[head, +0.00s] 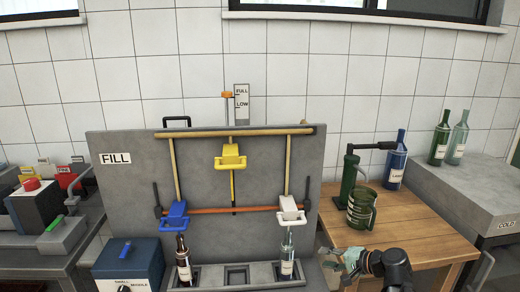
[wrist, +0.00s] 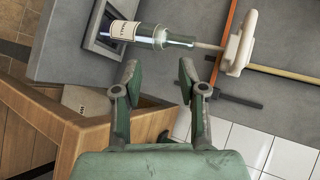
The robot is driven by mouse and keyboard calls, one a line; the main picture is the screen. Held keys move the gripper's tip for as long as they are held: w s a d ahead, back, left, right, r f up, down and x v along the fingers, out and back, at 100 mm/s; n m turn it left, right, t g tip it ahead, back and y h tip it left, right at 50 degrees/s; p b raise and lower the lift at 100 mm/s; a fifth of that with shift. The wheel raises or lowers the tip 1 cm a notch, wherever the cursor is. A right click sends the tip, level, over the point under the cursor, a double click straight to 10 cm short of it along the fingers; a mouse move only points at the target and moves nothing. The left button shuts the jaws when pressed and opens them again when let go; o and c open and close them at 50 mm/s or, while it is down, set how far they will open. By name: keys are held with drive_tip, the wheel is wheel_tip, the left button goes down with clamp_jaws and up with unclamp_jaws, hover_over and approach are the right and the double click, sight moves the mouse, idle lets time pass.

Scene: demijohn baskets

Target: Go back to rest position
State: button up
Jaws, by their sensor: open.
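My gripper (head: 346,257) is at the lower right of the head view, in front of the wooden table and right of the bottle rack. In the wrist view my gripper (wrist: 158,74) has its two green fingers spread, with nothing between them. A clear blue-tinted bottle with a pale label (head: 287,256) stands in the right slot of the rack under the white tap (head: 291,211). The same bottle (wrist: 148,34) and white tap (wrist: 240,43) lie beyond my fingertips in the wrist view, apart from them.
A dark brown bottle (head: 183,262) stands in the left slot under the blue tap (head: 175,215); the middle slot (head: 236,276) is empty. A wooden table (head: 420,222) holds a green jug (head: 361,209) and a blue bottle (head: 394,165). A grey block (head: 470,192) with two bottles is farther right.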

drive_tip(key=s+a+f+n+g+h+p, duration=0.1)
drive_tip(key=s+f+g+h, duration=0.15)
drive_tip(key=s+f, duration=0.45)
drive_tip(key=s+a+f+n+g+h+p, duration=0.1)
drive_tip(key=s+f+g, duration=0.25)
drive_tip(key=f, duration=0.75)
drive_tip(key=s+a+f+n+g+h+p, duration=0.1)
drive_tip(key=s+f+g+h+p, duration=0.1)
drive_tip(key=s+f, duration=0.55)
drive_tip(key=s+a+f+n+g+h+p, duration=0.1)
drive_tip(key=s+f, duration=0.3)
drive_tip(key=s, duration=0.4)
drive_tip(key=s+a+f+n+g+h+p, duration=0.1)
drive_tip(key=s+f+n+g+p, duration=0.1)
drive_tip(key=s, duration=0.7)
drive_tip(key=s+a+f+n+g+h+p, duration=0.1)
drive_tip(key=s+f+g, duration=0.3)
drive_tip(key=s, duration=0.4)
drive_tip(key=shift+s+a+f+n+g+h+p, duration=0.3)
drive_tip(key=shift+s+f+n+h+p, duration=0.15)
drive_tip(key=shift+f+n, duration=0.3)
